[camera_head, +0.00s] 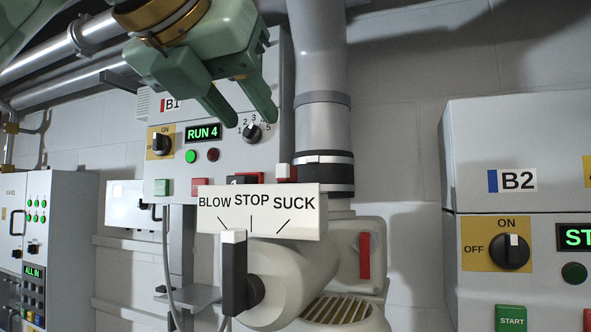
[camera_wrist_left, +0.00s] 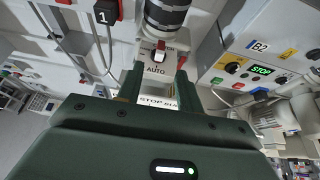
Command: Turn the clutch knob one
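No label reading "clutch" can be made out, so I cannot tell which control is the clutch knob. Panel B1 (camera_head: 222,165) has a small black dial (camera_head: 252,133) numbered around its rim. It also has an ON/OFF knob (camera_head: 160,144). Below them, a black handle with a white tip (camera_head: 234,262) stands before a BLOW, STOP, SUCK sign (camera_head: 300,209), nearest BLOW. My left gripper (camera_head: 246,118) is open, its fingers apart in front of B1 just above the numbered dial. In the left wrist view its fingers (camera_wrist_left: 158,72) are apart with nothing gripped. My right gripper is not in view.
A thick grey pipe (camera_head: 320,60) runs down right of B1 to a pale housing (camera_head: 345,240). Panel B2 (camera_head: 560,140) with its own knob (camera_head: 510,250) stands at the right. A box marked 1 (camera_wrist_left: 105,12) and an AUTO switch (camera_wrist_left: 157,58) show in the left wrist view.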

